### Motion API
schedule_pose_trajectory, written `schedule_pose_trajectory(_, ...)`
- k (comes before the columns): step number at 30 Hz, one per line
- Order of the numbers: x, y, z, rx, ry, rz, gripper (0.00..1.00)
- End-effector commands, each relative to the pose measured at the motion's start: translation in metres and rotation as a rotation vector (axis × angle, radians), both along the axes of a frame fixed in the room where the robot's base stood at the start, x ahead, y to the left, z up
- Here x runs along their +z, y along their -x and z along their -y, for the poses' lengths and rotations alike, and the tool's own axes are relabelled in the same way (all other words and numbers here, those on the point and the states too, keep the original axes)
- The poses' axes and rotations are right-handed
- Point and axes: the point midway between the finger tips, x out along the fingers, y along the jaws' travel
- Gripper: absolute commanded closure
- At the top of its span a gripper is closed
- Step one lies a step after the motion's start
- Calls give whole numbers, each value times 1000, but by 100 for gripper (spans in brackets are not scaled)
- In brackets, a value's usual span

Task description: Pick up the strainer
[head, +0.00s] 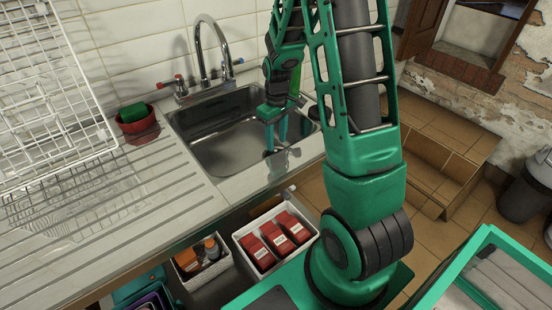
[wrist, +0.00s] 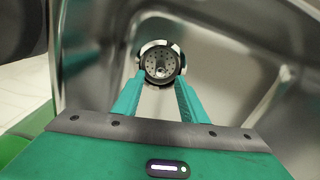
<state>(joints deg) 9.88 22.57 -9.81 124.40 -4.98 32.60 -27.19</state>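The strainer (wrist: 160,64) is a small round metal piece with a dark rim and many small holes, and it shows in the wrist view down in the steel sink. My gripper (wrist: 160,79) has its two green fingers spread, with the tips at either side of the strainer's near edge. I cannot tell whether the tips touch it. In the head view my gripper (head: 276,145) points down into the sink basin (head: 215,148). There the fingers and arm largely hide the strainer.
The basin's walls stand close around my gripper. A chrome tap (head: 202,52) rises behind the basin. A red bowl with a green sponge (head: 132,112) stands left on the drainboard (head: 110,215), near a white wire rack (head: 45,75). A bin with red packets (head: 245,232) is below the counter.

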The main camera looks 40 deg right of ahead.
Motion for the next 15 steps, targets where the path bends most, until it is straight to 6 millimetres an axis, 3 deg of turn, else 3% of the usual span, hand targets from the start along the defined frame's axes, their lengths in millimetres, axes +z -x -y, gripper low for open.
schedule_pose_trajectory(9, -41, 2, -1, -1, -1, -5, 61)
schedule_pose_trajectory(15, -51, 1, -1, -1, -1, -2, 61)
